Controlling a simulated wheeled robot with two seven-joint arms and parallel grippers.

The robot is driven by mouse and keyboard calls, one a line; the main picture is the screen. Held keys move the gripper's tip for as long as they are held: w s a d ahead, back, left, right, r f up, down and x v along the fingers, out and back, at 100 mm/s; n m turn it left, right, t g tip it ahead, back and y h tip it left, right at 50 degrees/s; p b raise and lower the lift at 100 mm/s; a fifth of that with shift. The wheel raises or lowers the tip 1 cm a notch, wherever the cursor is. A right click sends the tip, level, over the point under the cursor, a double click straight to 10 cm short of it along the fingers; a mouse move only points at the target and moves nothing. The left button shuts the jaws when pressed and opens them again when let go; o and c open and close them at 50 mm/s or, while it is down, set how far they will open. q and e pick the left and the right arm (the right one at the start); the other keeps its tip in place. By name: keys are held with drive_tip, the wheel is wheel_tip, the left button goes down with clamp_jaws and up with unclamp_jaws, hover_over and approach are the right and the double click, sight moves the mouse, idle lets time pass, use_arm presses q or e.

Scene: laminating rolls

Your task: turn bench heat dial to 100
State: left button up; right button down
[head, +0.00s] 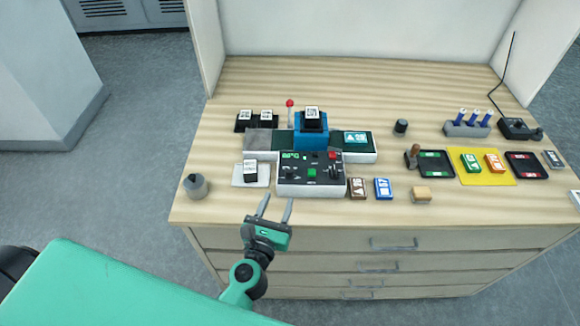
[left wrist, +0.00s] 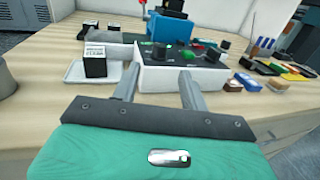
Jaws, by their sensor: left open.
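The bench control box (head: 311,188) is white with a dark top face and stands near the table's front edge. Its top carries a green display (head: 293,155), a green button (head: 311,173), a red button (head: 332,155) and dark knobs, one at the left (head: 290,173) and one at the right (head: 334,172). I cannot read which knob is the heat dial or its setting. My left gripper (head: 277,200) is open and empty, just in front of the box and apart from the knobs. In the left wrist view its fingers (left wrist: 160,76) point at the box (left wrist: 153,79).
A blue press (head: 311,135) stands behind the box. A white tray with a black-and-white block (head: 250,169) is on the left, beside a grey weight (head: 195,186). Brown and blue packs (head: 383,188) lie right of the box. The table's front edge is close below.

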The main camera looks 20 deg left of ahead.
sight(288, 174)
use_arm(q)
drive_tip(key=w+p, duration=0.2)
drive_tip(key=w, duration=0.7)
drive_tip(key=shift+w+r, duration=0.1)
drive_tip(key=shift+w, duration=0.25)
drive_tip(key=shift+w+a+p, duration=0.1)
drive_tip(key=shift+w+p, duration=0.25)
drive_tip(key=shift+w, duration=0.45)
use_arm(e)
drive_tip(key=r, duration=0.3)
drive_tip(key=shift+a+r, duration=0.1)
drive_tip(key=shift+a, duration=0.1)
use_arm(q)
drive_tip(key=c, duration=0.9)
use_arm(e)
drive_tip(key=shift+d, duration=0.1)
